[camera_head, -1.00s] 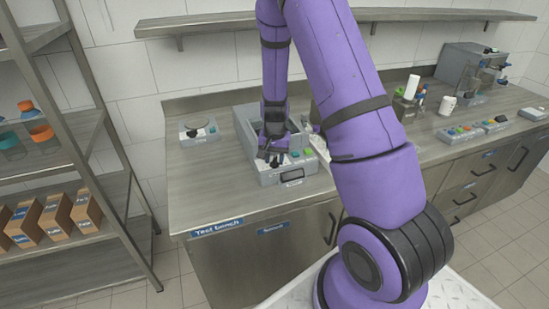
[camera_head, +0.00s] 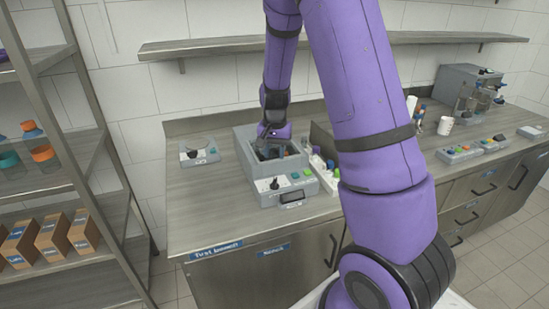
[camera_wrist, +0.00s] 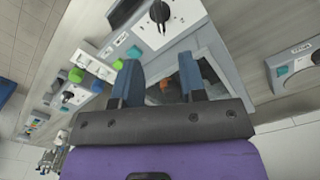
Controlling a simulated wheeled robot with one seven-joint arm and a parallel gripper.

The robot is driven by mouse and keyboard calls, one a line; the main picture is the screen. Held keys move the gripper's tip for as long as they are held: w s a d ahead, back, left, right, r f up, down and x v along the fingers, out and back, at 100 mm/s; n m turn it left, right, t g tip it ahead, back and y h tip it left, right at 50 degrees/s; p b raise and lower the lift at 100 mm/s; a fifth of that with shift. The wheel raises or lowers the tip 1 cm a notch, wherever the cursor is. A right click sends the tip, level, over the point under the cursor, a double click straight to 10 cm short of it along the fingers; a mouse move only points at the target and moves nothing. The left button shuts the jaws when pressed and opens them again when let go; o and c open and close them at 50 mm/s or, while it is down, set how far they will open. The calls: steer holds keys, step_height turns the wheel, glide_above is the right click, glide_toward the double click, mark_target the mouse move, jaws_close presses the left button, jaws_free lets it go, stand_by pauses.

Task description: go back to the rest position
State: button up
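My gripper (camera_head: 273,152) is over the open recess of the grey box-shaped machine (camera_head: 243,147) on the bench, behind its front control panel (camera_head: 270,199). In the wrist view the two dark blue fingers of my gripper (camera_wrist: 160,66) stand apart with a clear gap. I see nothing held between them. A small orange-brown thing (camera_wrist: 167,86) shows in the gap, lower down in the recess; I cannot tell what it is. The panel has a black knob (camera_head: 275,184) and coloured buttons. My purple arm covers part of the bench to the right.
A small grey device (camera_head: 199,153) stands left of the machine. A rack of small bottles (camera_head: 325,174) is close on its right. Further right are a white cup (camera_head: 445,125) and a button box (camera_head: 474,149). A wall shelf (camera_head: 220,46) runs above; a metal rack stands left.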

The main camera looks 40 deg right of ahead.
stand_by(0.5)
steer(key=s+a+r+n+t, duration=0.15)
steer(key=s+a+r, duration=0.3)
steer(key=r, duration=0.45)
steer(key=s+a+r+n+t, duration=0.1)
steer(key=s+a+r+n, duration=0.2)
steer(key=s+r, duration=0.35)
steer(key=s+a+r+n+t, duration=0.1)
steer(key=s+a+r+n, duration=0.1)
steer(key=s+r, duration=0.3)
steer(key=s+a+r+n+t, duration=0.1)
steer(key=s+r, duration=0.4)
steer(key=s, duration=0.6)
steer(key=a+n, duration=0.1)
steer(key=a, duration=0.1)
steer(key=shift+a+r+n+t, duration=0.15)
steer(key=shift+a+n+t, duration=0.2)
steer(key=shift+a, duration=0.05)
steer(key=shift+w, duration=0.1)
steer(key=shift+c, duration=0.4)
